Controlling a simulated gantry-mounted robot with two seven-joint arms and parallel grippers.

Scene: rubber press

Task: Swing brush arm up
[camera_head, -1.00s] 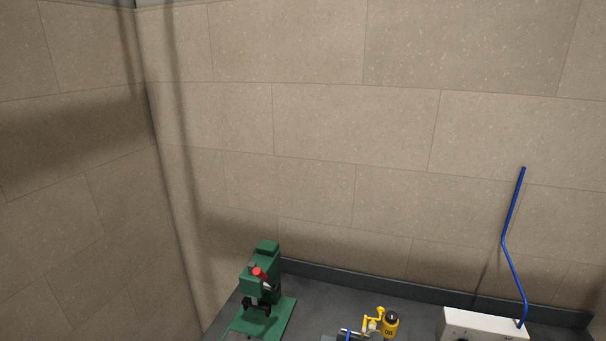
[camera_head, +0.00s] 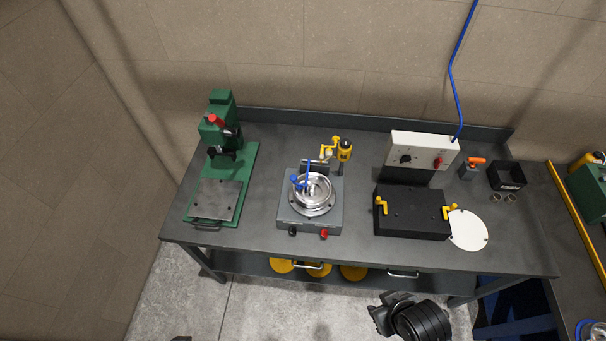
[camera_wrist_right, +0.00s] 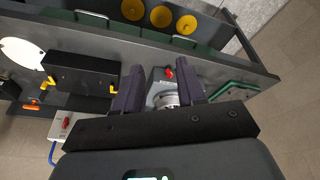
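A grey box unit (camera_head: 300,219) with a round silver bowl (camera_head: 314,195) stands mid-bench. A blue-handled arm (camera_head: 300,183) lies low across the bowl's left side; it looks like the brush arm, though its brush is too small to tell. In the right wrist view the grey unit (camera_wrist_right: 160,76) shows between the fingers, partly hidden by them. My right gripper (camera_wrist_right: 162,72) is open and empty, apart from the unit. My black right arm shows at the bottom of the head view, in front of the bench. My left gripper is not clearly in view.
A green press (camera_head: 222,150) stands left on the bench (camera_head: 370,145). A yellow device (camera_head: 343,150) is close behind the grey unit. Right are a white control box (camera_head: 421,152), a black box with yellow clamps (camera_head: 412,222) and a white disc (camera_head: 468,230). The bench's front strip is clear.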

